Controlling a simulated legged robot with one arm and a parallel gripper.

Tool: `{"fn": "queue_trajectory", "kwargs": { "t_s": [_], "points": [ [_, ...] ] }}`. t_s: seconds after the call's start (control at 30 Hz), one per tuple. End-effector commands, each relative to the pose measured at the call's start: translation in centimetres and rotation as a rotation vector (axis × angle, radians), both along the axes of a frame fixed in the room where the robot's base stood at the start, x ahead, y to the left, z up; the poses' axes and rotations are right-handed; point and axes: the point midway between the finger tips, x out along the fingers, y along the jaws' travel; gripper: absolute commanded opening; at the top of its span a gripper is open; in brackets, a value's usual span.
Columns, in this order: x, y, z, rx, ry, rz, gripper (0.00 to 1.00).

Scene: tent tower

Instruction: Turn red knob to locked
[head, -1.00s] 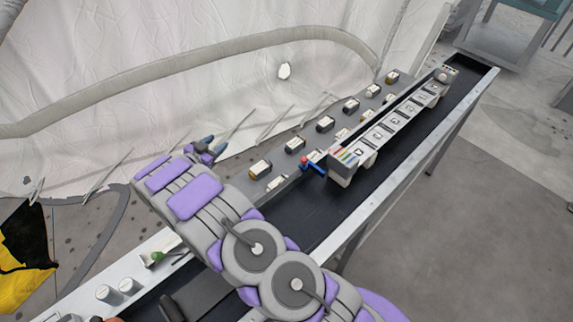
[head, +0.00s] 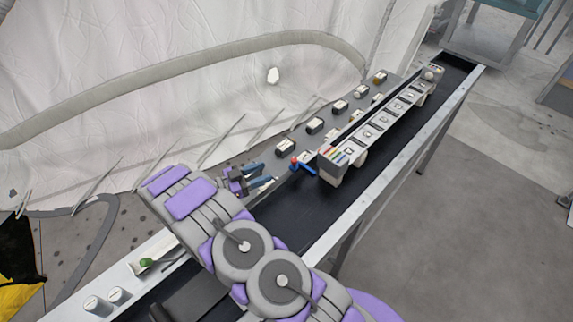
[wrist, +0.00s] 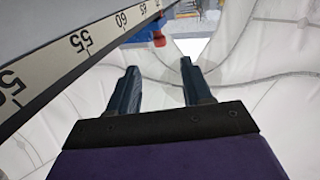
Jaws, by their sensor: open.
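The red knob (head: 294,160) sits on a blue part at the near end of a long panel beside the dark channel. The red knob also shows small at the top of the wrist view (wrist: 158,39), with blue next to it. My gripper (head: 268,174) is just left of and slightly nearer than the knob, apart from it. In the wrist view my gripper (wrist: 160,66) has its two dark fingers spread with nothing between them. The knob lies beyond the fingertips there. Which setting the knob is at cannot be read.
A grey module with coloured stripes (head: 331,152) stands right of the knob in the dark channel (head: 385,160). Several small labelled boxes (head: 314,125) line the far side. A numbered scale strip (wrist: 85,40) crosses the wrist view's upper left. A green piece (head: 147,263) lies at lower left.

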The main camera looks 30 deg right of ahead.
Motion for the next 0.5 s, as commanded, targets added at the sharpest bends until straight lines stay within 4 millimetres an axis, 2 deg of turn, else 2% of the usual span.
{"fn": "queue_trajectory", "kwargs": {
  "t_s": [0.03,0.3,0.5],
  "points": [
    [0.0,-1.2,-0.1,0.0,0.002,-0.002,0.5],
    [0.0,-6.3,-0.1,-0.002,0.001,-0.003,0.5],
    [0.1,-8.7,-0.1,-0.002,0.002,0.001,0.5]
  ]
}}
